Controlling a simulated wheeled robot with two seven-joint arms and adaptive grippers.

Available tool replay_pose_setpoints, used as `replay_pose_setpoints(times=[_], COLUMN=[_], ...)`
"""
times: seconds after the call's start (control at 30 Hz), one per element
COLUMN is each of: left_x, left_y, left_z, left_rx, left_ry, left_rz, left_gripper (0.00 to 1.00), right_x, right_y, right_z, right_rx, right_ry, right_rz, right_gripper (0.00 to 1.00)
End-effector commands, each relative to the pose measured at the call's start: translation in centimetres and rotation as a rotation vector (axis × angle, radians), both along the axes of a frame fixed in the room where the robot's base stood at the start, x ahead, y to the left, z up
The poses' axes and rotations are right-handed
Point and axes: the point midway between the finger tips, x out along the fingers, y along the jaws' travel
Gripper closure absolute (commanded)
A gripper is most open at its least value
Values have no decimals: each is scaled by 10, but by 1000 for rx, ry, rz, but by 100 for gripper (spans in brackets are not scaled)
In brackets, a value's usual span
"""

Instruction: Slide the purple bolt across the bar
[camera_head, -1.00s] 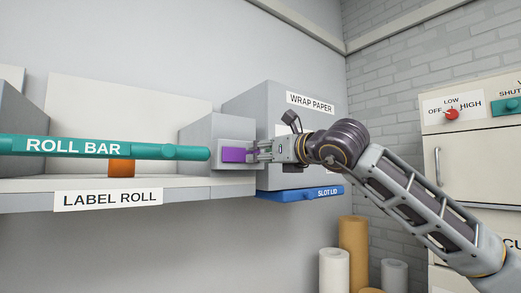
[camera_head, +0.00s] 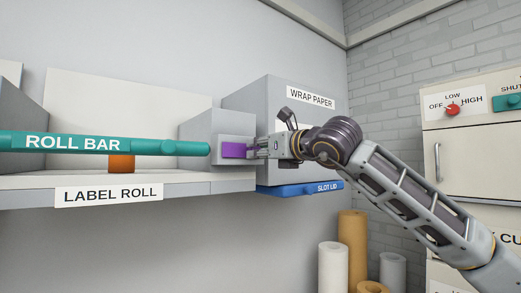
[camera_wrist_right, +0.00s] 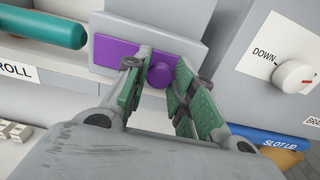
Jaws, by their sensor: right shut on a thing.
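The purple bolt (camera_head: 234,150) lies on a grey plate at the end of the shelf. In the right wrist view, the bolt (camera_wrist_right: 112,51) is a flat purple strip with a round knob (camera_wrist_right: 160,75). The teal roll bar (camera_head: 185,148) runs in from the left; its rounded end stops just left of the bolt's plate. In the wrist view, the bar's end (camera_wrist_right: 62,30) is apart from the bolt. My right gripper (camera_head: 256,151) is shut on the bolt's knob, with its green-padded fingers (camera_wrist_right: 161,68) on either side. My left gripper is out of view.
The grey wrap paper box (camera_head: 300,120) stands close behind my right gripper, with the blue slot lid (camera_head: 295,190) below it. An orange block (camera_head: 121,164) is under the bar. Paper rolls (camera_head: 352,250) stand at lower right, beside a cabinet (camera_head: 470,155) with knobs.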

Motion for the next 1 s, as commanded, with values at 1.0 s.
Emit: replay_pose_setpoints(times=[1.0], left_x=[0], left_y=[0], left_z=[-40], left_rx=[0], left_ry=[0], left_rz=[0], left_gripper=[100], right_x=[-25], right_y=[34], right_z=[0], right_rx=[2], right_ry=[-4], right_rz=[2], right_gripper=[100])
